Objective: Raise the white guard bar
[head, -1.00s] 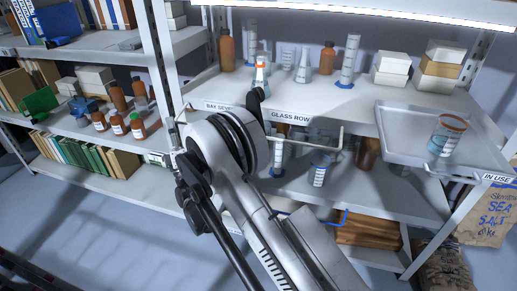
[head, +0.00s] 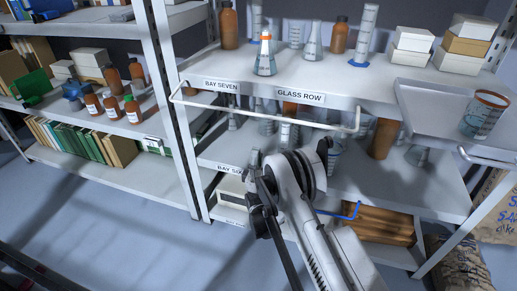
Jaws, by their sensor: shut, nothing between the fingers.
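The white guard bar (head: 265,117) runs across the front of the middle shelf, just below its label edge. Its bent ends meet the shelf at left and right, and it sits low, below the shelf top. An orange-topped flask (head: 265,58) with blue liquid stands on the shelf near the edge, behind and above the bar. My gripper (head: 325,148) shows as a dark tip beyond my wrist, below the right part of the bar and apart from it in the picture. It is shut and empty. Its fingers are mostly hidden by the wrist.
Several glass cylinders, brown bottles (head: 228,27) and boxes (head: 410,45) stand on the shelf. Glassware and a brown jar (head: 383,138) stand underneath. A tray (head: 440,105) at right holds a beaker (head: 484,115). A blue bar (head: 352,212) shows lower down. The floor at left is clear.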

